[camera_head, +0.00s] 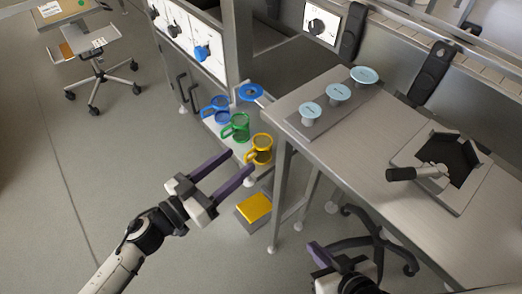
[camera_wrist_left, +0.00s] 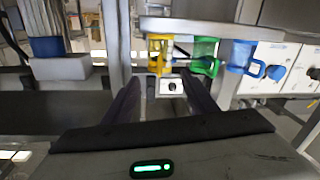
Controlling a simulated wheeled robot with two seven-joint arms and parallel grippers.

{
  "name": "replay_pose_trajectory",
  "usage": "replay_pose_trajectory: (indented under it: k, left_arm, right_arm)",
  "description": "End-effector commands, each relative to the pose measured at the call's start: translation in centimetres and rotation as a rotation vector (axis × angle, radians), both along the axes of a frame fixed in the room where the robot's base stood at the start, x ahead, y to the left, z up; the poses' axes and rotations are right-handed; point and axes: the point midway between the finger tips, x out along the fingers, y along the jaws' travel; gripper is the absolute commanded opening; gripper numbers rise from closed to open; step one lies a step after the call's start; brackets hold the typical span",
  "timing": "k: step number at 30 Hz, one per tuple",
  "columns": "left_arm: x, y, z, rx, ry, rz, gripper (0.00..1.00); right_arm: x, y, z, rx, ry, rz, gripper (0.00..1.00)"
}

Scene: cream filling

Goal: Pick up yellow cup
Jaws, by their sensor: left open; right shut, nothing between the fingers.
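The yellow cup (camera_head: 260,150) stands upright on a low metal shelf, nearest me in a row with a green cup (camera_head: 235,128) and a blue cup (camera_head: 214,110). Its handle points left. My left gripper (camera_head: 241,160) is open and empty, its fingertips just short of the yellow cup. In the left wrist view, which looks upside down, the yellow cup (camera_wrist_left: 158,52) shows beyond the gap between the two fingers (camera_wrist_left: 160,80); contact is not visible. My right gripper (camera_head: 318,252) is at the bottom of the head view, shut and empty, apart from the cups.
A metal table (camera_head: 375,170) with pale blue-topped pieces stands right of the cups. A blue round item (camera_head: 250,92) lies behind the cups. A yellow-topped box (camera_head: 254,207) sits low below the shelf. Open floor lies to the left.

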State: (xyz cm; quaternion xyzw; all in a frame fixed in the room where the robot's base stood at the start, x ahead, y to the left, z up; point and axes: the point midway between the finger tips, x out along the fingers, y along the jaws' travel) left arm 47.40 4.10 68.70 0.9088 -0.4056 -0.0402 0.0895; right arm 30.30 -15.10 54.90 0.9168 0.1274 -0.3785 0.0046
Motion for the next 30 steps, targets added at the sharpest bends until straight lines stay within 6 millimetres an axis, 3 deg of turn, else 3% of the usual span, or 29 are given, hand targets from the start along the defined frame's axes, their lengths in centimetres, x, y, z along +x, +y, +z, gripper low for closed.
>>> replay_pose_trajectory:
  k: [12,20,30]
  left_arm:
    - [3.3,-3.9,-0.1,-0.001,-0.002,0.001,0.53]
    - [3.5,-4.1,-0.1,-0.001,0.001,0.001,0.53]
    - [3.5,-4.1,-0.1,0.000,0.000,0.002,0.00]
  right_arm:
    - [0.2,-0.1,-0.6,0.002,-0.007,-0.001,0.00]
    - [0.4,-0.1,-0.3,0.002,-0.012,0.000,0.00]
    - [0.4,-0.1,-0.4,0.001,-0.011,-0.001,0.00]
